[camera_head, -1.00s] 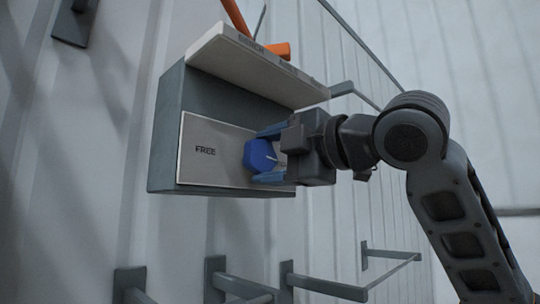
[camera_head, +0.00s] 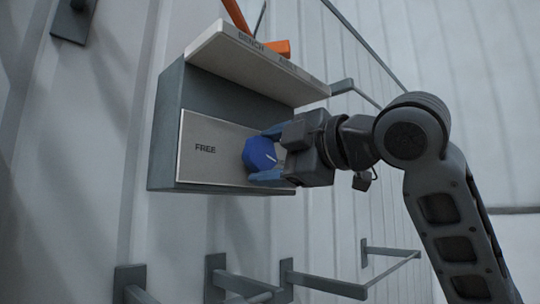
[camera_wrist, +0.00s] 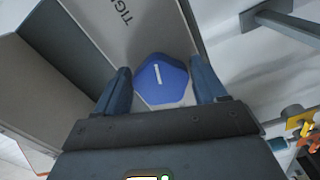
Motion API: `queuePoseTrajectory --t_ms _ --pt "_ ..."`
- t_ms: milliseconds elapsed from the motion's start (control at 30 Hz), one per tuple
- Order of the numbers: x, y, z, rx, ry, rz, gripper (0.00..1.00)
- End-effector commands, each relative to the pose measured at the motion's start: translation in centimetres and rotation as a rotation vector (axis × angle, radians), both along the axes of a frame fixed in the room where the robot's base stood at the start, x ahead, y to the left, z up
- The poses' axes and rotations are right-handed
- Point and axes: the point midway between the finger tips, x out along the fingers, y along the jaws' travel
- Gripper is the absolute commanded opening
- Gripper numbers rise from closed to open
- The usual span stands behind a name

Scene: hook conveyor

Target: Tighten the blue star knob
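The blue star knob (camera_head: 258,154) sits on the pale front panel (camera_head: 212,150) of a grey box. The panel reads "FREE" left of the knob in the head view. The wrist view shows letters starting "TIGH" on the panel beyond the knob (camera_wrist: 162,80). The knob has a white line mark on its face. My gripper (camera_head: 267,153) reaches in from the right with one finger above and one below the knob. In the wrist view my gripper (camera_wrist: 162,88) has its fingers on both sides of the knob, seemingly against its edges.
A pale sloping lid (camera_head: 262,63) with lettering juts out above the panel, close over my gripper. An orange bar (camera_head: 237,18) rises behind it. Grey rails (camera_head: 325,285) stick out below the box. Open room lies right of my arm.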

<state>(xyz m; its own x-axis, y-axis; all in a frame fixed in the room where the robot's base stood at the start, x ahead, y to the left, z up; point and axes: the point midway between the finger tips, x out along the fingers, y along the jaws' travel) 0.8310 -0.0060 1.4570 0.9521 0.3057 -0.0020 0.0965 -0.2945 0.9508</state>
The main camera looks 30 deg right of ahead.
Motion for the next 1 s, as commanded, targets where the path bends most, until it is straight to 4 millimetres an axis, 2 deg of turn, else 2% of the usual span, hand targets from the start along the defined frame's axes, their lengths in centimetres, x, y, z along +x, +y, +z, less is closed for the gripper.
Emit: queuePoseTrajectory --t_ms 33,200,467,567,800,1000 --pt "0.0 0.0 0.0 0.0 0.0 0.0 0.76" --pt "0.0 0.1 0.0 -0.001 -0.001 0.002 0.91" --pt "-0.2 0.0 0.0 -0.001 -0.002 0.003 0.91" --pt "-1.0 -0.3 0.0 -0.001 -0.003 0.002 0.91" --pt "-4.7 -1.5 -0.1 -0.002 -0.004 0.001 0.91" --pt "-6.9 -2.2 0.0 -0.001 -0.002 0.002 0.91"
